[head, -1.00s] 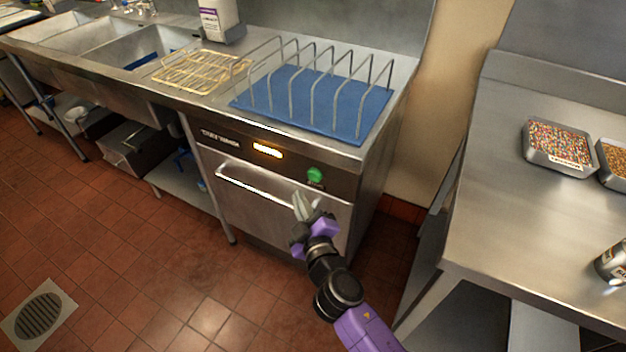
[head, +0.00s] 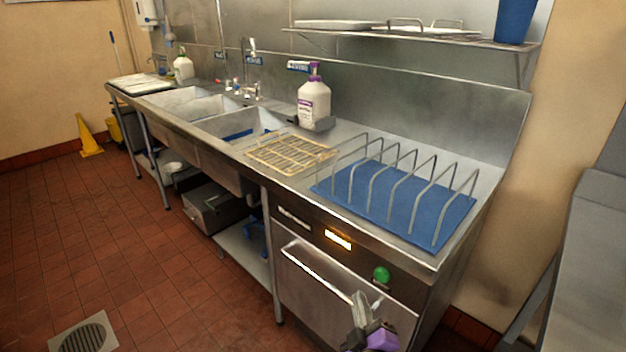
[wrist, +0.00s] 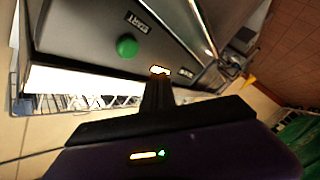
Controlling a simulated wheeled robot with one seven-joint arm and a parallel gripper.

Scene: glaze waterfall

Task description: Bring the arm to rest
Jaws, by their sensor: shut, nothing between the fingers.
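My gripper (head: 362,306) is shut and empty, low in the head view, in front of the steel dishwasher door (head: 325,295). It stands just below and left of the green button (head: 381,274). In the wrist view my shut fingers (wrist: 158,92) point toward the dishwasher front panel, with the green button (wrist: 127,46) and the lit display (wrist: 160,71) beyond them. I cannot tell whether the fingers touch the door or its handle (head: 318,272).
Above the dishwasher, a blue mat (head: 425,215) carries a wire rack. A yellowish wire grid (head: 290,153) and a pump bottle (head: 314,103) stand by the sinks. A steel counter (head: 590,270) is at the right. The tiled floor (head: 130,240) at left is open.

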